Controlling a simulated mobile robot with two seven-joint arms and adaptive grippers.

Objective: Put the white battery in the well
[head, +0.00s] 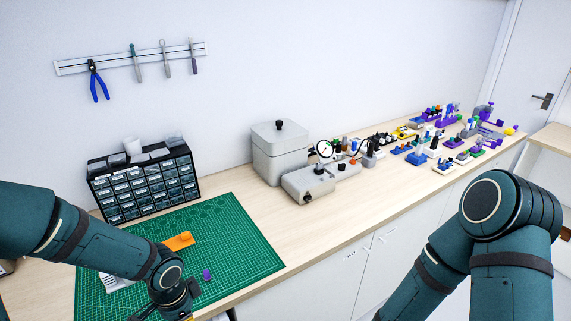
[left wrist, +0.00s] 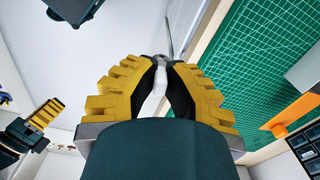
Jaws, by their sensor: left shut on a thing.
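My left gripper (head: 188,318) is low at the front edge of the green mat in the head view, its fingers mostly cut off by the frame's bottom. In the left wrist view its yellow ribbed fingers (left wrist: 161,62) are closed together on a small pale thing (left wrist: 161,59). Too little of it shows to tell whether it is the white battery. My right gripper (left wrist: 46,113) shows at the far left of the left wrist view, away from the bench; its jaw opening is unclear. I cannot make out the well in either view.
The green cutting mat (head: 240,245) carries an orange piece (head: 179,241) and a small purple piece (head: 206,274). A drawer cabinet (head: 145,183) stands behind it. Grey box-shaped equipment (head: 280,155) and many small coloured fixtures (head: 445,135) line the bench rightward. Bare wood lies along the front.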

